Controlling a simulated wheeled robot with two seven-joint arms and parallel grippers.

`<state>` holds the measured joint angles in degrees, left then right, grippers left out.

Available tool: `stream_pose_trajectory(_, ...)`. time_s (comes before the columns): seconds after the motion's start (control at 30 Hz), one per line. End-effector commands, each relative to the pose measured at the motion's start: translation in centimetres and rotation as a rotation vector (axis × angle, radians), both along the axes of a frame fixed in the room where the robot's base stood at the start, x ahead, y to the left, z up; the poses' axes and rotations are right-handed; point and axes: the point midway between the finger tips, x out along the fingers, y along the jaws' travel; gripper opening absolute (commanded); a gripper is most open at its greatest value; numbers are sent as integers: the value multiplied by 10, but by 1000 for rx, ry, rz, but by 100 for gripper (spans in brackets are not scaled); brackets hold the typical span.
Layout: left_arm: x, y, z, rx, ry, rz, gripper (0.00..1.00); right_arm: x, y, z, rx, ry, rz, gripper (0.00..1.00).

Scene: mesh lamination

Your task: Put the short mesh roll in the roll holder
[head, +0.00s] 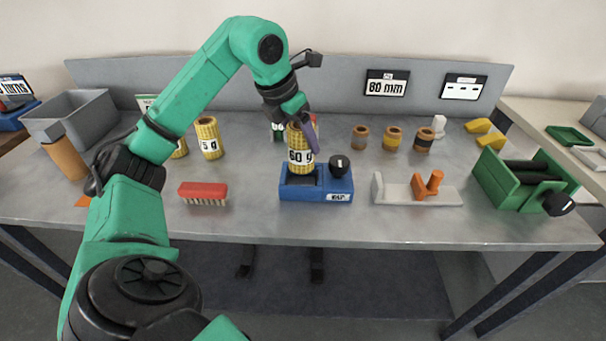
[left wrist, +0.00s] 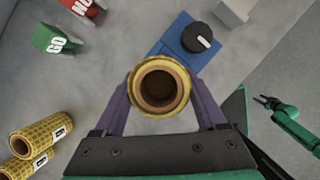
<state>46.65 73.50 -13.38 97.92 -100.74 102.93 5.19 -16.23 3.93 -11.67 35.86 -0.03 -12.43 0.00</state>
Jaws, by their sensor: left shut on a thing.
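My left gripper (head: 300,122) points down and is shut on a yellow mesh roll (head: 301,158) with a white "60 g" label. The roll is upright, over the left part of a blue block (head: 330,190) with a black knob and a white label, which looks like the roll holder. I cannot tell whether the roll's lower end touches it. In the left wrist view the roll (left wrist: 160,87) shows its hollow brown core end-on between the purple fingers, with the blue block (left wrist: 180,46) partly hidden behind.
Other yellow rolls (head: 209,138) stand at the left. A red brush (head: 203,192) lies left of the blue block. A grey base with an orange part (head: 420,188) and a green roller device (head: 522,180) stand right. Small spools (head: 392,138) stand behind. The front edge is clear.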

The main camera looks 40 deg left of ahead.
Motion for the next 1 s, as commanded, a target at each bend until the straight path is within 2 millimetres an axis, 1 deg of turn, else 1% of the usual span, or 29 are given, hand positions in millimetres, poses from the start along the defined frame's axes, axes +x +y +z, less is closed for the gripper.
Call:
stream_pose_trajectory(0.03,-1,1,-17,2,1,1,0,-7,-2,-11,-2,11,0,50)
stream_pose_trajectory(0.13,0,0,-29,0,0,0,0,-20,-5,-17,-8,33,1,50)
stream_pose_trajectory(0.2,0,0,-42,0,0,0,0,-24,-7,-24,-11,40,0,50)
stream_pose_trajectory(0.3,0,0,-60,0,0,0,0,-23,-8,-32,-12,38,-1,50)
stream_pose_trajectory(0.37,0,0,-63,0,-3,0,0,-22,-9,-33,-13,36,-1,50)
stream_pose_trajectory(0.57,0,0,-60,-1,-5,0,0,-16,-10,-30,-15,26,-2,50)
stream_pose_trajectory(0.67,0,0,-64,-1,-4,0,0,-16,-11,-33,-16,25,-1,50)
stream_pose_trajectory(0.7,0,0,-65,0,-2,0,77,-16,-11,-33,-16,25,-1,50)
stream_pose_trajectory(0.77,0,0,-64,0,-2,0,100,-16,-11,-32,-16,25,-1,50)
stream_pose_trajectory(1.0,0,0,-63,-1,-2,0,100,-15,-11,-31,-15,24,-1,50)
